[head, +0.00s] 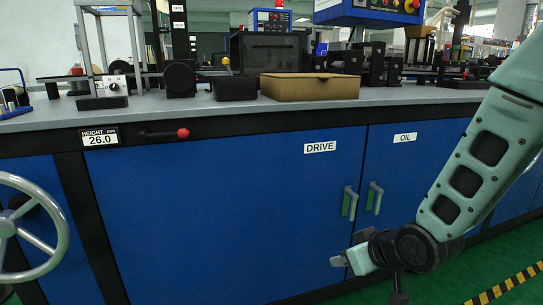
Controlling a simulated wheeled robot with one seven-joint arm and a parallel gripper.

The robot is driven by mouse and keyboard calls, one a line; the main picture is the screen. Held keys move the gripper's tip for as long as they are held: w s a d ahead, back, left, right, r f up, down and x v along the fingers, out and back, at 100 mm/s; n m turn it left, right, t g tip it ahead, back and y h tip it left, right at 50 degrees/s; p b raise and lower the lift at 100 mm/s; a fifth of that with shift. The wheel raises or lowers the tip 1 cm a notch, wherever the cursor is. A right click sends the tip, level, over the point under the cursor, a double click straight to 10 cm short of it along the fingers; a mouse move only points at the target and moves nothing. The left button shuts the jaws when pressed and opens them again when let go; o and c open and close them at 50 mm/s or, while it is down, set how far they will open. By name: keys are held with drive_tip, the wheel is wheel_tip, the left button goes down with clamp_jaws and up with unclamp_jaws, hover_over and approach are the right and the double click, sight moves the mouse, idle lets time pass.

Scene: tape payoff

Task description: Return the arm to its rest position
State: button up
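My arm comes in from the right side of the head view and slants down to the left. My gripper (343,261) hangs low in front of the blue cabinet (220,215), below and left of the two door handles. Its fingers look small and are seen side-on, so I cannot tell whether they are open or shut. I see nothing clearly held between them.
A grey worktop (225,108) carries a cardboard box (310,87) and several machines. A red-knobbed lever (183,133) sticks out at the front edge. A grey handwheel (8,228) stands at left. Door handles (349,203) project near my arm. Green floor shows at lower right.

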drive_tip(key=s+a+r+n+g+h+p, duration=0.15)
drive_tip(key=s+r+g, duration=0.3)
drive_tip(key=s, duration=0.85)
drive_tip(key=s+a+r+n+g+h+p, duration=0.15)
drive_tip(key=s+r+g, duration=0.35)
drive_tip(key=s, duration=0.8)
wheel_tip(320, 180, up, 37)
drive_tip(key=t+p, duration=0.1)
drive_tip(key=p, duration=3.5)
drive_tip(key=shift+w+d+m+h+p, duration=0.25)
drive_tip(key=shift+d+m+h+p, duration=0.05)
drive_tip(key=shift+m, duration=0.1)
drive_tip(key=shift+t, duration=0.25)
